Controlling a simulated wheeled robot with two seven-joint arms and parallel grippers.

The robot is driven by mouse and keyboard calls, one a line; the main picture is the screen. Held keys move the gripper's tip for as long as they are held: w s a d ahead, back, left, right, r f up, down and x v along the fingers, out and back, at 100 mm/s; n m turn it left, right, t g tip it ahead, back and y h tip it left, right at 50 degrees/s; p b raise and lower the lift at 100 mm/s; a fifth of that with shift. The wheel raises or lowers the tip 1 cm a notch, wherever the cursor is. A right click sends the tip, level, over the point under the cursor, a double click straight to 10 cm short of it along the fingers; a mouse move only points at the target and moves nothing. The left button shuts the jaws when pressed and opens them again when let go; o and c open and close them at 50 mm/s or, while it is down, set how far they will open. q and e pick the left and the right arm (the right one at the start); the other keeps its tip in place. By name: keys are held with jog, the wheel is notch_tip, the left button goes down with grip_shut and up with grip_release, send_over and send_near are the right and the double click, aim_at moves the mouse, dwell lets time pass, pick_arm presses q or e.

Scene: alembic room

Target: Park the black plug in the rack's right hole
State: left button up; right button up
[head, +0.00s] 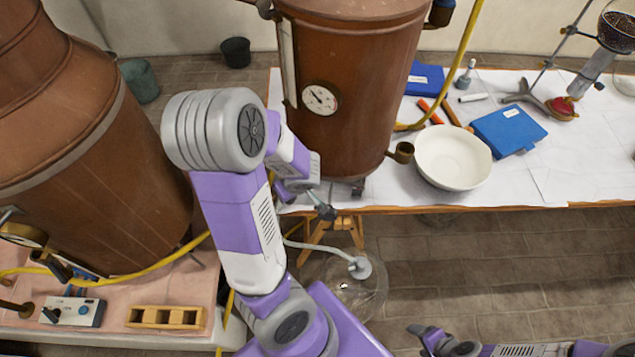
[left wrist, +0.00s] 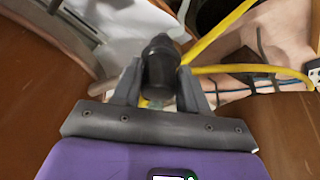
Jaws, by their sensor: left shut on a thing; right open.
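In the left wrist view my left gripper (left wrist: 159,82) is shut on the black plug (left wrist: 161,62), which sits between the two fingers and points away from the palm. In the head view my left gripper (head: 324,208) is small and dark, below the copper still at the table's front edge; I cannot make out the plug there. A wooden rack (head: 165,317) with a row of square openings lies on the pink bench at the lower left, well away from my left gripper. My right gripper (head: 421,331) is open and empty at the bottom edge.
Copper vessels stand at the left (head: 100,170) and top centre (head: 350,90). A yellow hose (head: 150,262) crosses the pink bench near a control box (head: 72,311). A white bowl (head: 453,157) and blue books (head: 508,130) lie on the back table. A glass vessel (head: 345,290) stands below.

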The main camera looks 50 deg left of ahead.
pick_arm(q)
jog(key=s+a+f+n+g+b, duration=0.1)
jog(key=s+a+f+n, duration=0.15)
jog(key=s, duration=0.25)
jog(key=s+a+f+n+g+b, duration=0.1)
jog(key=s+a+f+n+g, duration=0.15)
jog(key=s+n, duration=0.2)
jog(key=n+g+h+b, duration=0.1)
jog(key=n+h+b, duration=0.4)
jog(key=n, duration=1.2)
send_over(184, 311)
jog(key=w+d, duration=0.2)
notch_tip(184, 311, down, 9)
jog(key=h, duration=0.1)
jog(key=shift+w+b+x, duration=0.25)
jog(key=shift+b+x, duration=0.65)
jog(key=shift+x, duration=0.25)
jog(key=shift+w+b+x, duration=0.2)
jog(key=shift+b+x, duration=0.7)
jog(key=shift+x, duration=0.25)
jog(key=shift+f+b, duration=1.55)
jog(key=shift+f, duration=0.25)
